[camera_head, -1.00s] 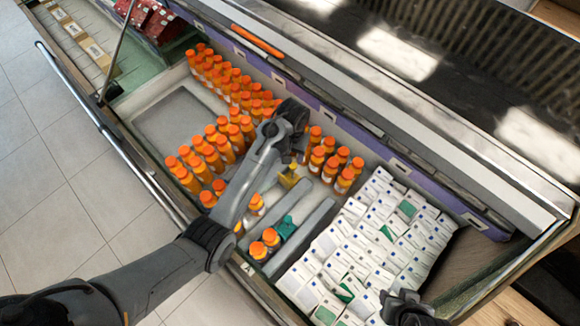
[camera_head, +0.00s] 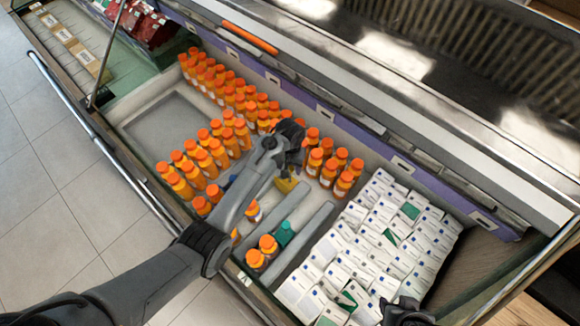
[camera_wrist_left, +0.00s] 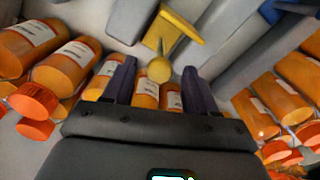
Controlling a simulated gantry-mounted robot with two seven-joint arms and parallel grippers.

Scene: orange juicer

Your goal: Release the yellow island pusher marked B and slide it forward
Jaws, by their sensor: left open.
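The yellow pusher (camera_head: 286,185) stands in a lane of the juice bin, partly under my left gripper in the head view. In the left wrist view, the yellow pusher (camera_wrist_left: 180,27) has a flat bar and a round knob just beyond my fingertips. No letter B can be read on it. My left gripper (camera_wrist_left: 160,75) is open, with its two dark fingers apart, pointing toward the knob. Nothing is held between them, and orange bottles show behind. In the head view, the left gripper (camera_head: 296,160) is above the pusher. My right gripper (camera_head: 407,308) shows only partly at the bottom edge.
Orange-capped juice bottles (camera_head: 220,150) stand in rows left of the pusher, with more bottles (camera_head: 335,165) close on its right. Grey dividers (camera_head: 300,240) and a teal pusher (camera_head: 285,233) lie nearer the front. White cartons (camera_head: 370,235) fill the right side.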

